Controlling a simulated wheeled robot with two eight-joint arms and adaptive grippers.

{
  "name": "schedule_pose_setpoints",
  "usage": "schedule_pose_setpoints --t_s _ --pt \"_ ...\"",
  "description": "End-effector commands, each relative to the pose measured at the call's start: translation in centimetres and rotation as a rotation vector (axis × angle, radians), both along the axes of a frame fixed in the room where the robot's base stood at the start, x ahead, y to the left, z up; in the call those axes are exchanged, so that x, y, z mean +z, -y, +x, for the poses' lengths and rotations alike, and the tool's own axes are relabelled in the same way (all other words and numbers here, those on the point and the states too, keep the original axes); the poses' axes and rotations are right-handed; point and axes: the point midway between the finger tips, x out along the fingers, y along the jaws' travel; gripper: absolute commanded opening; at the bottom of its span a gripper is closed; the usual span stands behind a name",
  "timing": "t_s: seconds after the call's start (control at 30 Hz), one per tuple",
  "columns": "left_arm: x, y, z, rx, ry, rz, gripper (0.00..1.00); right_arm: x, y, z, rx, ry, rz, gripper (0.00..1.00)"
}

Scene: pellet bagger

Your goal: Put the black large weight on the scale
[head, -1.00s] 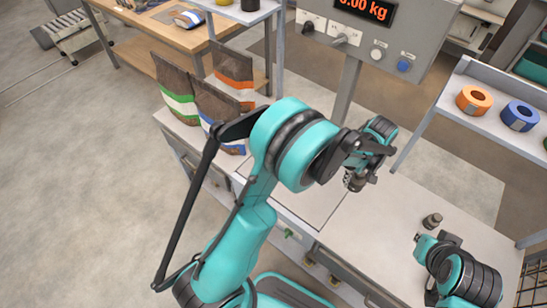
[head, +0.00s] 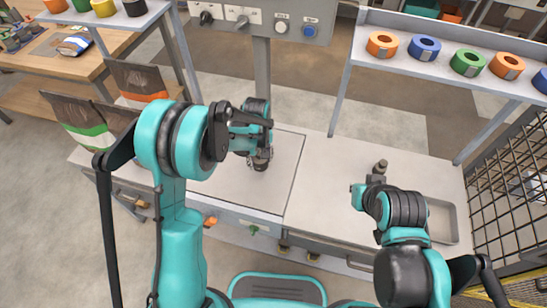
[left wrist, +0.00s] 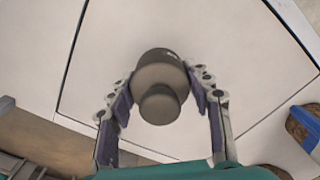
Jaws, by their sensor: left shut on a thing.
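My left gripper (head: 258,150) is shut on a dark, knobbed cylindrical weight (head: 262,161). The left wrist view shows this black weight (left wrist: 160,88) between the two fingers of the left gripper (left wrist: 162,100), knob toward the camera. It is over the scale's pale, dark-outlined plate (head: 284,165), which also fills much of the left wrist view (left wrist: 225,60). I cannot tell whether the weight touches the plate. A smaller grey weight (head: 381,166) stands on the bench to the right. My right gripper (head: 370,187) is just in front of it; its fingers are unclear.
Filled bags (head: 82,125) stand left of the scale. A post and control box (head: 275,20) rise behind it. A shelf with coloured tape rolls (head: 424,49) is at the back right. A shallow tray (head: 441,222) lies by the wire cage (head: 510,190). The bench between scale and right gripper is clear.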

Motion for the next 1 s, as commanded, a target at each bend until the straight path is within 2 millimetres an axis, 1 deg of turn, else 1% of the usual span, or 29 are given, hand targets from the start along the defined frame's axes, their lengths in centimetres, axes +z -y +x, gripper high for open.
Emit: schedule_pose_setpoints --t_s 0.03,0.1,0.27,0.37,0.5,0.57,0.8,0.97,1.0 --pt "-0.4 -0.6 0.0 0.003 0.0 0.0 0.0 -0.3 0.0 0.0 0.0 0.0 0.0 0.0" --pt "-0.7 -1.1 0.0 0.002 0.0 0.0 0.0 -0.4 0.0 0.0 0.0 0.0 0.0 0.0" --pt "-1.2 -1.5 0.0 0.0 0.0 0.0 0.0 -0.6 0.0 0.0 0.0 0.0 0.0 0.0" --pt "-2.2 -1.4 0.0 0.0 0.0 0.0 0.0 -1.2 0.0 0.0 0.0 0.0 0.0 0.0" --pt "-4.3 -1.4 0.0 0.0 0.0 0.0 0.0 -2.2 0.0 0.0 0.0 0.0 0.0 0.0" --pt "-4.8 -1.4 0.0 0.0 0.0 0.0 0.0 -2.4 0.0 0.0 0.0 0.0 0.0 0.0" --pt "-4.7 -1.4 0.0 0.0 0.0 0.0 0.0 -2.3 0.0 0.0 0.0 0.0 0.0 0.0" --pt "-5.1 -1.4 0.0 0.0 0.0 0.0 0.0 -2.7 0.0 0.0 0.0 0.0 0.0 0.0" --pt "-5.1 -1.4 0.0 0.0 0.0 0.0 0.58 -2.6 0.0 0.0 0.0 0.0 0.0 0.0"
